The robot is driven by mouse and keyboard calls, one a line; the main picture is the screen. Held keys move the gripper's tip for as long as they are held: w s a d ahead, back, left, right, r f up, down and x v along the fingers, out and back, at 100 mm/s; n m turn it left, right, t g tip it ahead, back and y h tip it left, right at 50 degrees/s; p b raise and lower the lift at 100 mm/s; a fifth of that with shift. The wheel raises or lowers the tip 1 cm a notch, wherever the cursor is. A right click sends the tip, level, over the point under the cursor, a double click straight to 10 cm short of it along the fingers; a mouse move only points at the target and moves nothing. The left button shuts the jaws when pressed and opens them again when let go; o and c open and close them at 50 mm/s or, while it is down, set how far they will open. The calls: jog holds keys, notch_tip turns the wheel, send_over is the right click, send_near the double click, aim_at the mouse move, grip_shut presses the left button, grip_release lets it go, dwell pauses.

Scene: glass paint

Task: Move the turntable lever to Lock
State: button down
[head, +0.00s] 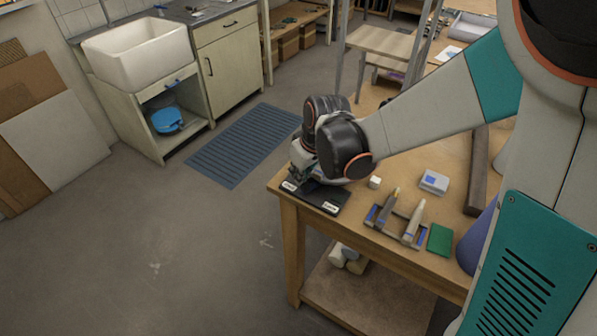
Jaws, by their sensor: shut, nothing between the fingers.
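The turntable's dark base plate (328,203) lies at the near left corner of the wooden table in the head view. It carries two small white labels, one at its left end (289,186) and one at its right end (330,207); their words are too small to read surely. My gripper (304,176) is over the left part of the plate, near the left label. It is shut and holds nothing. The lever cannot be made out; my gripper and wrist cover much of the plate. I cannot tell whether the fingers touch the lever.
Right of the plate on the table (290,222) are a small white cube (375,182), a rack with upright tools (397,222), a blue-and-white box (433,182) and a green pad (440,239). The floor left of the table is clear up to the blue mat (240,146).

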jog(key=n, duration=0.1)
jog(key=s+n, duration=0.1)
jog(key=s+n+g+y, duration=0.1)
jog(key=n, duration=0.1)
jog(key=shift+d, duration=0.3)
jog(key=shift+s+d+n+g+b, duration=0.25)
jog(key=shift+s+n+g+b, duration=0.15)
jog(key=shift+n, duration=0.8)
jog(key=shift+w, duration=0.1)
jog(key=shift+w, duration=0.65)
